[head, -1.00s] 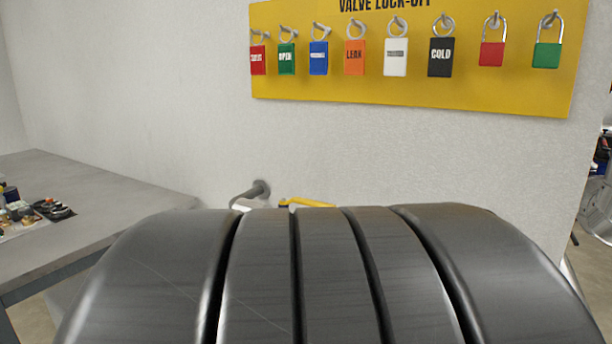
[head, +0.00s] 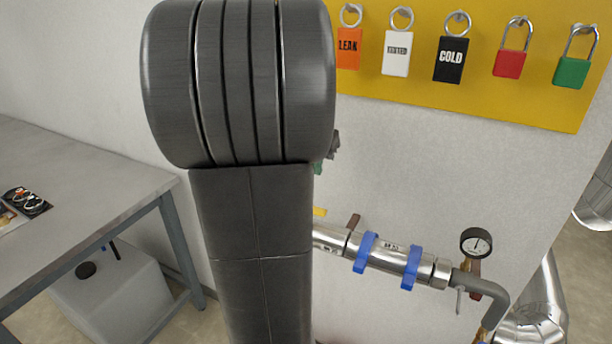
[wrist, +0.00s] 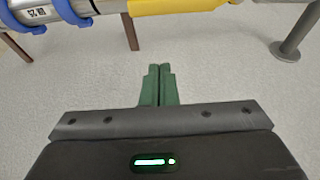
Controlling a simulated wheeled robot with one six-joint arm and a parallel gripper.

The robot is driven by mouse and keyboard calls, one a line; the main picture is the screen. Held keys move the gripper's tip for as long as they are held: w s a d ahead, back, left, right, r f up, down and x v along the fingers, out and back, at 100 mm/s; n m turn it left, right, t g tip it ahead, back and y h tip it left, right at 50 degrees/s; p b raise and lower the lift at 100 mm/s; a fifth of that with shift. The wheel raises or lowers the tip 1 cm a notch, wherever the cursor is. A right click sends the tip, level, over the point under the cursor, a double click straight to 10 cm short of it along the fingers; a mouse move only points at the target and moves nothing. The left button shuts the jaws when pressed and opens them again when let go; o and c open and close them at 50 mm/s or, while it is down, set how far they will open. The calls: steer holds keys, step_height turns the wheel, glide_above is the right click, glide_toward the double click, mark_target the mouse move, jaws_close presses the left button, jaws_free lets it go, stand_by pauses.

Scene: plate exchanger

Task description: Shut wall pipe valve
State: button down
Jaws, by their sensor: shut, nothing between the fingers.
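The silver wall pipe (head: 390,258) runs along the wall, right of my arm in the head view. It also shows in the wrist view at the upper left (wrist: 105,6). A yellow valve lever (wrist: 180,5) lies along the top edge of the wrist view; only a small yellow piece (head: 320,212) shows beside my arm in the head view. The valve body is hidden or out of frame. My gripper (wrist: 158,68) has green fingers, shut together and empty, below the lever in the wrist picture and apart from it. My arm mostly hides it in the head view.
Blue clamps (head: 365,252) hold the pipe, with a pressure gauge (head: 476,243) at its right end. A grey wall bracket (wrist: 287,48) stands right of the fingers. A yellow lock-off board (head: 480,100) hangs above. A grey table (head: 80,190) stands left.

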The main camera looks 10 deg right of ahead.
steer(key=shift+w+r, duration=0.4)
steer(key=shift+f, duration=0.15)
steer(key=f+p, duration=0.1)
steer(key=f, duration=0.8)
steer(key=shift+s+p, duration=0.2)
steer(key=shift+p, duration=0.15)
steer(key=shift+s+a+f, duration=0.1)
steer(key=shift+s+a, duration=0.05)
steer(key=shift+a, duration=0.05)
